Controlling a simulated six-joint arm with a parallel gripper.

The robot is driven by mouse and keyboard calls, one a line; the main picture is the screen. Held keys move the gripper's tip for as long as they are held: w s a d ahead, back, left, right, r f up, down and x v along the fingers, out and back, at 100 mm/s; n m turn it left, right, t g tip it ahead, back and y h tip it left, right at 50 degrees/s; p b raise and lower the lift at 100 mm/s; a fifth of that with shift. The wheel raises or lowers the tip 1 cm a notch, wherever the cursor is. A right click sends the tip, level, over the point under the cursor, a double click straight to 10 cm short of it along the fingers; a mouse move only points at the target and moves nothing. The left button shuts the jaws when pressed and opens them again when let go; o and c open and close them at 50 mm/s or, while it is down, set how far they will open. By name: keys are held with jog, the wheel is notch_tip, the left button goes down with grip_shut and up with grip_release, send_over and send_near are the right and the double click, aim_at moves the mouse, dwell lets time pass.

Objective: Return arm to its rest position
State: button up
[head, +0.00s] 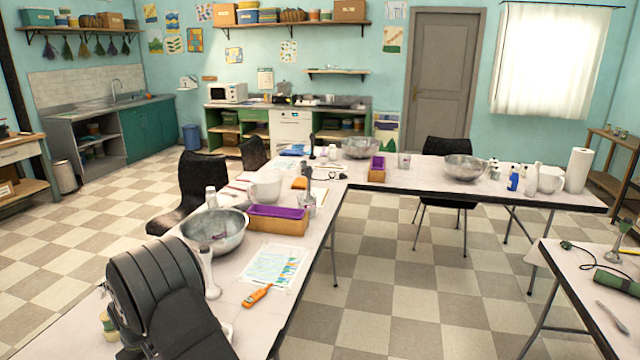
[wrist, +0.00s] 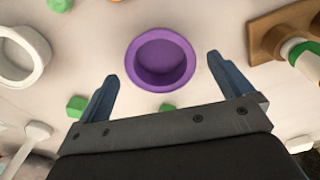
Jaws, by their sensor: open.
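My gripper (wrist: 161,68) shows in the wrist view with its two blue-grey fingers spread apart and nothing between them. A round purple dish (wrist: 160,84) lies on the pale table beyond the fingertips, lined up with the gap. I cannot tell how far above the dish the fingers are. In the head view my dark arm covers the lower left, over the near end of the long table, and the fingers are hidden there.
The wrist view shows a white ring-shaped vessel (wrist: 22,55), green pieces (wrist: 76,106) and a brown wooden block (wrist: 272,32) around the dish. In the head view, a metal bowl (head: 222,243), a purple-lined wooden mold (head: 278,225), a printed sheet (head: 272,266) and an orange tool (head: 257,295) lie near my arm.

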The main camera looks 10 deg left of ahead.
notch_tip(320, 180, up, 2)
jog(key=shift+r, duration=0.1)
jog(key=w+d+r, duration=0.6)
jog(key=d+r, duration=0.1)
jog(key=d, duration=0.3)
jog(key=w+d, duration=0.7)
jog(key=d, duration=0.4)
jog(key=w+d, duration=0.7)
jog(key=d, duration=0.4)
jog(key=s+a+f, duration=0.1)
jog(key=a+f, duration=0.4)
jog(key=a, duration=0.2)
jog(key=shift+a, duration=0.3)
